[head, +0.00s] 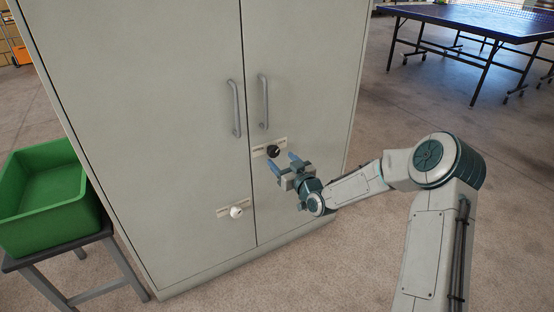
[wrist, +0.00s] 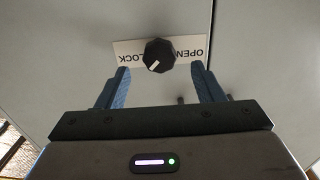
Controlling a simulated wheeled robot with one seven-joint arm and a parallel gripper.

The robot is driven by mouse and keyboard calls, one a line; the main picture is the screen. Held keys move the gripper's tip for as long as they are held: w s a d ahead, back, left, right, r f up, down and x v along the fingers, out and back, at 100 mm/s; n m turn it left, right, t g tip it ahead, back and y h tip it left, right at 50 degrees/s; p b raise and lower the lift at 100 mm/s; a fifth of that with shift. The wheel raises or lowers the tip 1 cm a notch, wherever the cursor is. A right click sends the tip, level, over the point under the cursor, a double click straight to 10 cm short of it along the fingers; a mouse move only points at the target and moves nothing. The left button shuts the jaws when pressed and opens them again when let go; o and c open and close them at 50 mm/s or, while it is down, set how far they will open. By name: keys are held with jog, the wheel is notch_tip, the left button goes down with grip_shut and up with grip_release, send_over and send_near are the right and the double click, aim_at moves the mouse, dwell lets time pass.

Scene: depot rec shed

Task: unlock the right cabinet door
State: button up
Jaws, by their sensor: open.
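The grey cabinet's right door (head: 300,60) is closed and has a vertical bar handle (head: 264,101). Below the handle is a black knob (head: 273,151) on a pale label plate; the knob also shows in the wrist view (wrist: 159,55). The plate (wrist: 129,53) reads OPEN and LOCK, upside down in the wrist view. The knob's white mark points down and left there, toward the LOCK side. My gripper (head: 283,164) is open in front of the right door, just below the knob. In the wrist view its blue fingers (wrist: 160,80) stand either side of the knob, their tips short of its middle.
The left door (head: 150,80) is closed, with its own handle (head: 234,108) and a white knob (head: 236,212) lower down. A green bin (head: 45,195) sits on a small table at left. A table-tennis table (head: 470,25) stands back right. Floor right of the cabinet is clear.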

aim_at(275, 153)
jog(key=shift+b+x, duration=0.35)
jog(key=shift+x, duration=1.7)
grip_shut()
jog(key=shift+d, duration=0.1)
